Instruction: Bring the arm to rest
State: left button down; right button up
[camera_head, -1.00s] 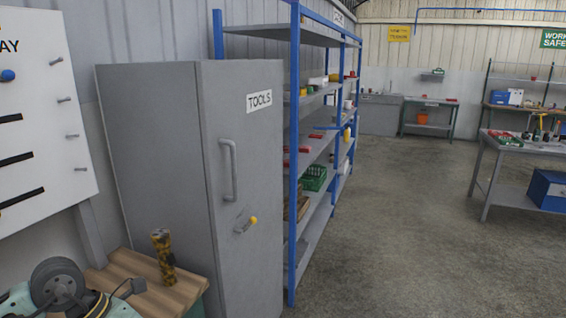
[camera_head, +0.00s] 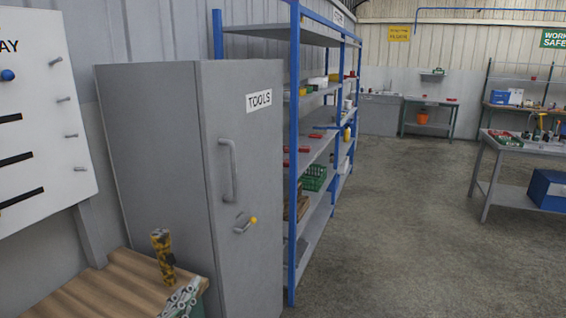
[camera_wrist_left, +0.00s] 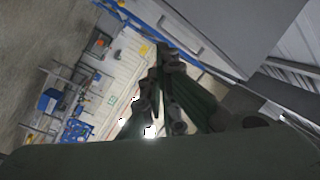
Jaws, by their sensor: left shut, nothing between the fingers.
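My left gripper (camera_head: 184,298) shows low in the head view, at the front right corner of a wooden bench top (camera_head: 112,284). Its metal finger links are drawn together, and nothing shows between them. In the left wrist view the dark fingers (camera_wrist_left: 155,88) come together against the far room, tilted in the picture. Most of my left arm lies outside the head view. I cannot tell whether the gripper touches the bench. My right gripper is in neither view.
A yellow-and-black patterned cylinder (camera_head: 163,254) stands on the bench close to my gripper. A grey tools cabinet (camera_head: 165,150) stands right behind. A white pegboard (camera_head: 40,110) is at left. Open floor (camera_head: 410,230) lies to the right.

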pick_arm(q)
jog(key=s+a+f+n+g+y, duration=0.2)
jog(key=f+n, duration=0.1)
jog(key=f, duration=0.3)
jog(key=s+a+f+n+g+y, duration=0.2)
jog(key=s+f+g, duration=0.1)
jog(key=f, duration=0.2)
jog(key=s+d+f+n+g+h, duration=0.1)
jog(key=s+f+n+g, duration=0.1)
jog(key=s+f+g, duration=0.5)
jog(key=s+d+f+n+g+h, duration=0.1)
jog(key=s+f+n+g, duration=0.15)
jog(key=s+f, duration=0.8)
jog(key=s+f+g, duration=0.1)
jog(key=s+f, duration=0.2)
jog(key=f, duration=1)
jog(key=s+f+g, duration=0.1)
jog(key=s+f, duration=0.1)
jog(key=f, duration=1)
jog(key=s+a+f+g, duration=0.1)
jog(key=s+a+f, duration=0.2)
jog(key=s+f, duration=1.2)
jog(key=shift+s+f+m+y, duration=0.3)
jog(key=shift+s+m, duration=0.15)
jog(key=shift+s, duration=0.5)
jog(key=shift+g, duration=0.25)
